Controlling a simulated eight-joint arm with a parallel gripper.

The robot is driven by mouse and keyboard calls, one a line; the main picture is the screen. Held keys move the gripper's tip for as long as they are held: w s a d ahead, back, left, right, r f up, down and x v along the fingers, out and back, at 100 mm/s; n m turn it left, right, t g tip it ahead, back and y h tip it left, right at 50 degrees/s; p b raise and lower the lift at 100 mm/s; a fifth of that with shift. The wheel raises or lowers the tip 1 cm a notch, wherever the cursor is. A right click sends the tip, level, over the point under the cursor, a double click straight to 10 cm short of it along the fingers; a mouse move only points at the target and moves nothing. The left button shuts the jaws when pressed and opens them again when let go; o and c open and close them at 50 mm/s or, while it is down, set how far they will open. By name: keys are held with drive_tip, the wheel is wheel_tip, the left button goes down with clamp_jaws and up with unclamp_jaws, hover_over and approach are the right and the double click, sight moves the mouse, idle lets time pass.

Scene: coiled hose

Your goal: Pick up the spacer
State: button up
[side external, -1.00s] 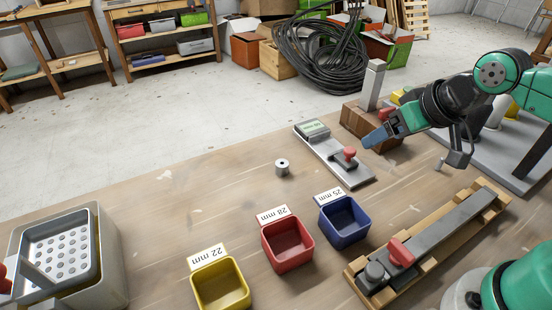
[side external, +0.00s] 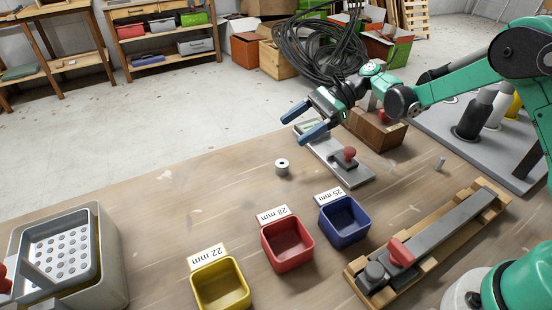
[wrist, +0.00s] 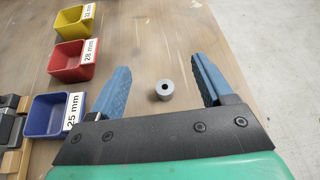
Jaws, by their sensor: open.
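The spacer (side external: 282,167) is a small grey cylinder with a dark hole through its middle. It stands upright on the wooden table, left of the measuring device. My gripper (side external: 304,120) is open and empty, with two blue fingers, above the table to the right of the spacer and farther back. In the wrist view the spacer (wrist: 164,91) shows in the gap between the fingertips of my gripper (wrist: 162,72), on the table below them. Nothing hides it.
Yellow (side external: 220,287), red (side external: 287,244) and blue (side external: 344,221) bins labelled 22, 28 and 25 mm stand in front. A measuring device (side external: 336,160) with a red knob is right of the spacer. A grey perforated tub (side external: 105,265) stands at left. Table around the spacer is clear.

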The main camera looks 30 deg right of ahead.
sight(287, 162)
drive_tip(key=shift+w+d+f+m+y, duration=0.1)
drive_tip(key=shift+f+m+y, duration=0.2)
drive_tip(key=shift+f, duration=0.35)
wheel_tip(287, 162, down, 4)
drive_tip(key=shift+f, duration=0.1)
wheel_tip(287, 162, down, 2)
drive_tip(key=shift+f, duration=0.15)
drive_tip(key=shift+x, duration=1.2)
drive_tip(key=shift+a+f, duration=0.15)
drive_tip(key=shift+a, duration=0.2)
clamp_jaws()
